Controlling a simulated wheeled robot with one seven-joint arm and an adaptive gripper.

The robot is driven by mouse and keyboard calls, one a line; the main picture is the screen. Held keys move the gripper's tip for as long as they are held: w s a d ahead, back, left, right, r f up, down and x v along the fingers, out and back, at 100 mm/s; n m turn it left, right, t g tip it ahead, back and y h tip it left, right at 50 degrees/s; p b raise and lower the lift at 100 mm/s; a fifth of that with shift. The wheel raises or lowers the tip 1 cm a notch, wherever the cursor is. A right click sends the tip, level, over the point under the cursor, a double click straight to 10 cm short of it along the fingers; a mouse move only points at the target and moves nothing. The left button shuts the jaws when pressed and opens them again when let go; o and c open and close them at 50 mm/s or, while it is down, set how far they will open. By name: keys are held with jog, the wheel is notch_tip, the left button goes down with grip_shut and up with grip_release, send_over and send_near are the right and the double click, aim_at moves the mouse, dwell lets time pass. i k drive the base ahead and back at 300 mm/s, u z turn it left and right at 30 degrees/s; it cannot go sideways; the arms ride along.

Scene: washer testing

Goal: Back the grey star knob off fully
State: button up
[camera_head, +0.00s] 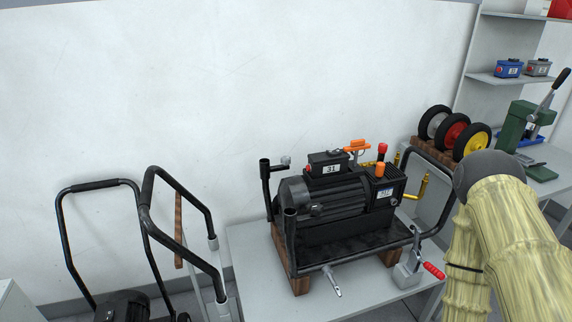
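A small grey knob (286,160) sits at the upper end of the black tube post at the left rear of the pump frame. It is too small to make out a star shape or how far it is screwed in. The black frame (372,252) carries a dark motor and pump (338,195) and rests on wooden blocks on the bench. A silvery threaded or pin-like part (332,283) sticks out from the frame's front tube. My arm, in a pale ribbed cover, stands at the lower right, apart from the frame. My gripper is not in view.
A toggle clamp with a red handle (433,270) stands at the bench's front right. Wheels (455,134) stand on a wooden rack behind. Black bent handles (160,215) rise at left. A green press (518,125) is at far right. The bench (250,250) is bare left of the frame.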

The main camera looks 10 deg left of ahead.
aim_at(285, 160)
jog(key=z, duration=1.35)
jog(key=i, duration=0.8)
jog(key=u, duration=1.35)
